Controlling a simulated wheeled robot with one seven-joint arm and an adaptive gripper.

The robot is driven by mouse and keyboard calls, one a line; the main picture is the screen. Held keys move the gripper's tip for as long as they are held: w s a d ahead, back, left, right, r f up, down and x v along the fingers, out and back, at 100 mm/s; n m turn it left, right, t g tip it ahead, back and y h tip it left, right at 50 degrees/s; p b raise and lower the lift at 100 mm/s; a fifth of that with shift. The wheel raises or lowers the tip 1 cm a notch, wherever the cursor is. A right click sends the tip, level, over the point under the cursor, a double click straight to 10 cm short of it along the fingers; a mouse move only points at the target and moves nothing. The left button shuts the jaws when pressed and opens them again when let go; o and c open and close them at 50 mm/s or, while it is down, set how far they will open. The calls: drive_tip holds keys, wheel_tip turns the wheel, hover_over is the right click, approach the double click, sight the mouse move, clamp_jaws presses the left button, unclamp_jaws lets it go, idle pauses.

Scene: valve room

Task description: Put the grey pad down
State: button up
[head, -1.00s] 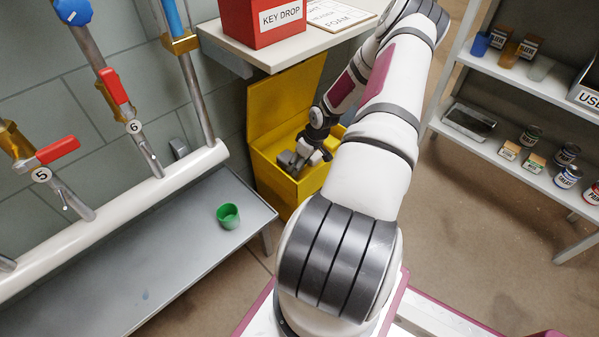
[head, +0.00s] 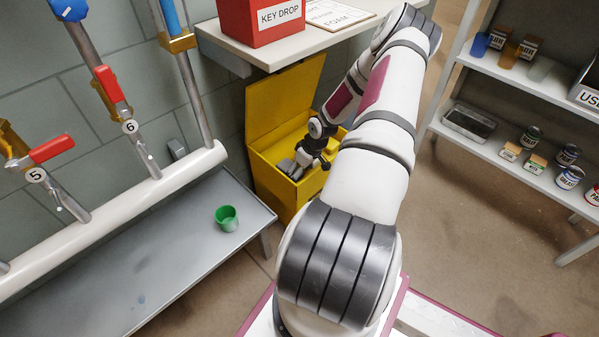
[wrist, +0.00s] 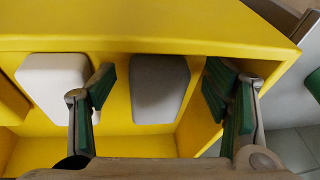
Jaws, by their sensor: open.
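The grey pad (wrist: 158,88) lies inside the yellow box (wrist: 140,25), seen in the wrist view. My gripper (wrist: 161,86) is open, with one green-padded finger to each side of the pad and a gap at both sides. A white pad (wrist: 52,85) lies left of it in the same box, partly behind the left finger. In the head view the yellow box (head: 268,185) stands with its lid raised, and my gripper (head: 312,161) is at its opening. Small grey shapes show beside the fingers there; I cannot tell which is the grey pad.
A shelf with a red key drop box (head: 262,20) overhangs the yellow box. A grey bench (head: 185,255) with a green cup (head: 227,217) is at left, below pipes with red-handled valves (head: 52,149). Shelving with cans (head: 570,177) stands at right.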

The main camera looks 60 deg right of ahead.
drive_tip(key=p+v, duration=0.4)
drive_tip(key=v, duration=0.8)
drive_tip(key=shift+p, duration=0.4)
drive_tip(key=shift+s+r, duration=0.1)
